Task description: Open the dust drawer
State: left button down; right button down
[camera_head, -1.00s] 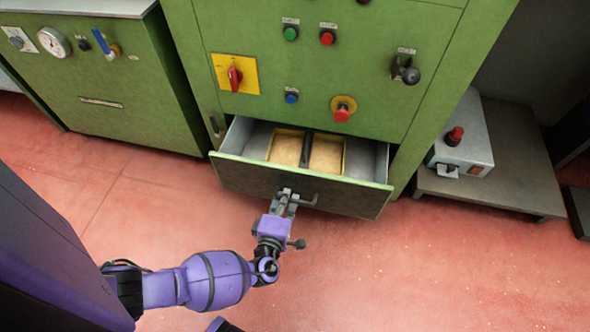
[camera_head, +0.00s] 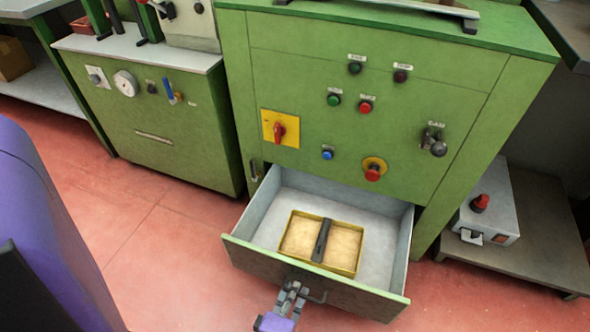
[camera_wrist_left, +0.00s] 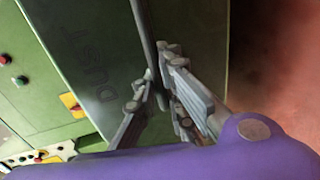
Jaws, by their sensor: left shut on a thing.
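The dust drawer (camera_head: 388,252) stands well out from the bottom of the green machine. A yellow-rimmed tray (camera_head: 297,237) with cork-coloured dust and a dark bar lies inside it. My left gripper (camera_head: 294,288) is at the drawer's front, shut on the bar handle (camera_head: 318,297). In the left wrist view the fingers (camera_wrist_left: 160,85) close around the handle (camera_wrist_left: 146,40), and the word DUST shows on the green drawer front (camera_wrist_left: 95,60). My right gripper is not in view.
The green machine's panel (camera_head: 400,85) carries buttons, a red switch and a lever above the drawer. A grey box with a red knob (camera_head: 487,215) stands on a low table at the right. Red floor (camera_head: 160,250) is open at the left.

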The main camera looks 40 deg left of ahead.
pick_arm(q)
jog(key=shift+w+r, duration=0.1)
jog(key=c, duration=2.1)
grip_release()
